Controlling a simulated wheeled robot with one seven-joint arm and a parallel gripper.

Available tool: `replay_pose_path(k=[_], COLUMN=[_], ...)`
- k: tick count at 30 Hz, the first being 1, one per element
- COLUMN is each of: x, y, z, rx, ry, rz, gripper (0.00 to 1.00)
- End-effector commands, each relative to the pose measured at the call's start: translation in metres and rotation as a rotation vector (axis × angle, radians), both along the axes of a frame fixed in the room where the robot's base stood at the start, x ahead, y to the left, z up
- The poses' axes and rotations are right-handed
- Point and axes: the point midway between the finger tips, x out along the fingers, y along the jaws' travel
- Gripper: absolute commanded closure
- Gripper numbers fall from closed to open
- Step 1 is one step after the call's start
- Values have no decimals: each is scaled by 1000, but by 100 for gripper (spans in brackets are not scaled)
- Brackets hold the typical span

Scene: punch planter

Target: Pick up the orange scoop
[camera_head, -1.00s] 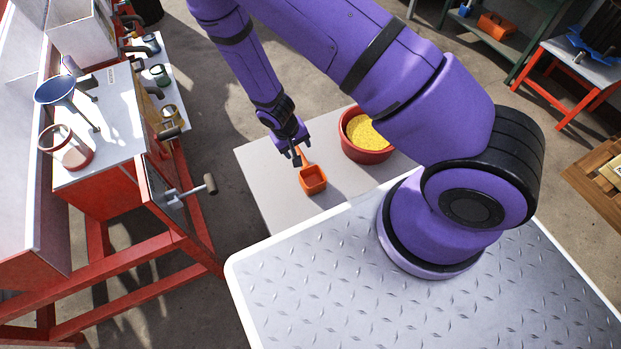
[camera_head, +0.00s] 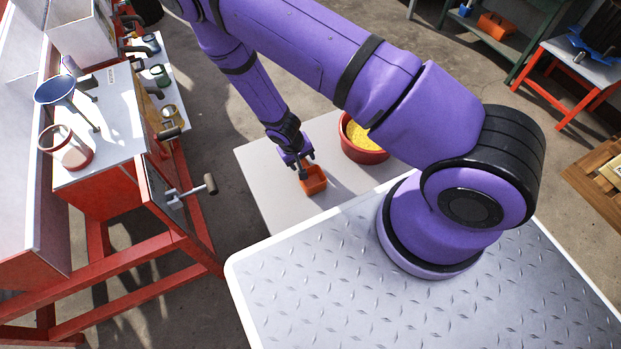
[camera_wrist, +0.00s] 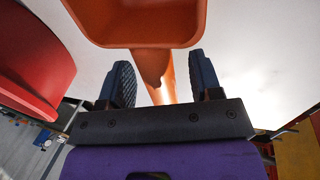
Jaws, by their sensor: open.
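The orange scoop (camera_head: 314,183) lies on the light grey table (camera_head: 270,190), its square cup toward the near side. In the wrist view the scoop's cup (camera_wrist: 140,22) is at the top, and its handle (camera_wrist: 153,68) runs down between my fingers. My gripper (camera_head: 303,171) is low over the table at the scoop's handle. My gripper (camera_wrist: 158,84) is open, with one dark ribbed finger on each side of the handle and a gap on both sides. In the head view the handle is mostly hidden by my gripper.
A red pot (camera_head: 362,152) with yellow grains (camera_head: 362,136) stands on the table right of the scoop; its red side (camera_wrist: 35,60) shows at the left of the wrist view. A red-framed workbench (camera_head: 105,185) with funnels stands at the left. The table left of the scoop is clear.

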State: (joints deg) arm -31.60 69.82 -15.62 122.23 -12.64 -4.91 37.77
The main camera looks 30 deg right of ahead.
Motion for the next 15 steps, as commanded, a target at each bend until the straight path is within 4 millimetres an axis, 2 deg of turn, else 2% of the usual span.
replay_pose_path(k=[1, 2, 9, 15], x=[0, 0, 0, 0], y=[0, 0, 0, 0], z=[0, 0, 0, 0], rx=[0, 0, 0, 0], ry=[0, 0, 0, 0], rz=[0, 0, 0, 0], gripper=[41, 46, 100, 100])
